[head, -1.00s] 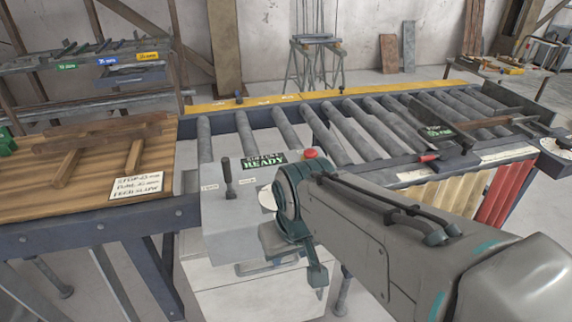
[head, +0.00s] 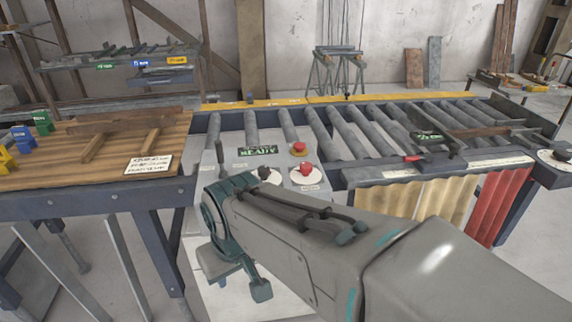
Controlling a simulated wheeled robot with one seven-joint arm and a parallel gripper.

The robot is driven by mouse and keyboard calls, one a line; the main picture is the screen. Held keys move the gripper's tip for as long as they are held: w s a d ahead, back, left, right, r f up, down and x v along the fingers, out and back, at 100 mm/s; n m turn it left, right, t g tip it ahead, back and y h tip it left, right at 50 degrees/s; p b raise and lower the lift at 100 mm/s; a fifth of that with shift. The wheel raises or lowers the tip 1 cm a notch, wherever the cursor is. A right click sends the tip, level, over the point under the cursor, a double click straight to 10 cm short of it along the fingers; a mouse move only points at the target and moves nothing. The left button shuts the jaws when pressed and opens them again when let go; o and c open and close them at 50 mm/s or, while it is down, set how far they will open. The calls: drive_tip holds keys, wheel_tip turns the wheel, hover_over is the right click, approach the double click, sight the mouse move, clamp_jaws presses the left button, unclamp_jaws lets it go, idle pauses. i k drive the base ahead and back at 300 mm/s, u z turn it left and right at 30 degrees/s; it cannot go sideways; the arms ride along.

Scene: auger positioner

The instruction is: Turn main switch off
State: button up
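A control box (head: 228,143) stands at the near end of the roller conveyor. On its top are a red rotary knob (head: 305,169), a red push button (head: 298,148), a dark dial (head: 266,175) on a white disc and an upright black lever (head: 221,160). A display (head: 257,151) reads "READY". The red rotary knob looks like the main switch, but its label is too small to read. My gripper (head: 238,274) hangs in front of the box, below its top and left of the red knob, apart from the controls.
A wooden bench (head: 70,160) with a written card (head: 149,165) and small coloured blocks is at the left. The roller conveyor (head: 400,120) runs to the right behind the box. Yellow and red strip curtains (head: 500,200) hang at the right. Space above the box is clear.

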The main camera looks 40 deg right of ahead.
sight(306, 167)
drive_tip(key=k, duration=0.45)
drive_tip(key=z, duration=0.85)
drive_tip(key=i, duration=0.5)
